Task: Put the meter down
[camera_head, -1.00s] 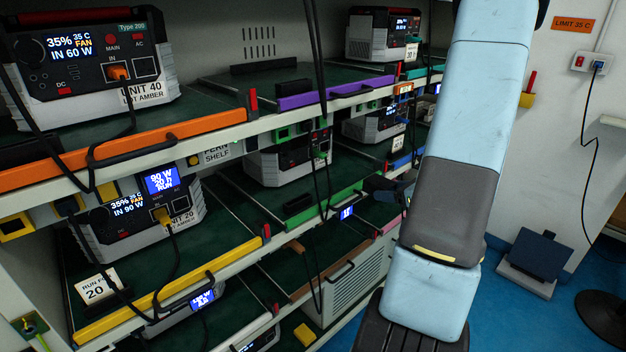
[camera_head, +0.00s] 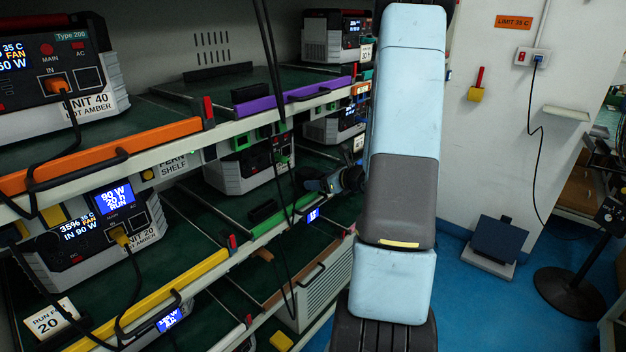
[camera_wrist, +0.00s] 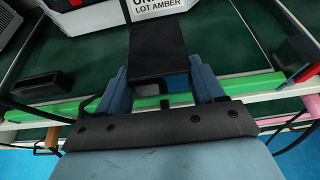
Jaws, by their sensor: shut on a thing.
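My gripper (camera_wrist: 162,84) shows in the wrist view, with two blue fingers shut on a black, box-shaped thing, which I take to be the meter (camera_wrist: 161,48). The meter's display side is not visible from here. It is held above the green front edge (camera_wrist: 66,110) of a shelf tray. A white unit marked LOT AMBER (camera_wrist: 125,18) stands just beyond it. In the head view my gripper (camera_head: 318,181) is small and dark, at the green-edged tray, partly behind my arm; the meter cannot be made out clearly there.
A black block (camera_wrist: 48,85) lies on the tray at left. Hanging cables (camera_head: 283,150) cross the rack front. Orange (camera_head: 100,155), purple (camera_head: 300,92) and yellow (camera_head: 150,300) tray edges stick out nearby. Blue floor (camera_head: 480,310) is open at right, with a black stand (camera_head: 570,290).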

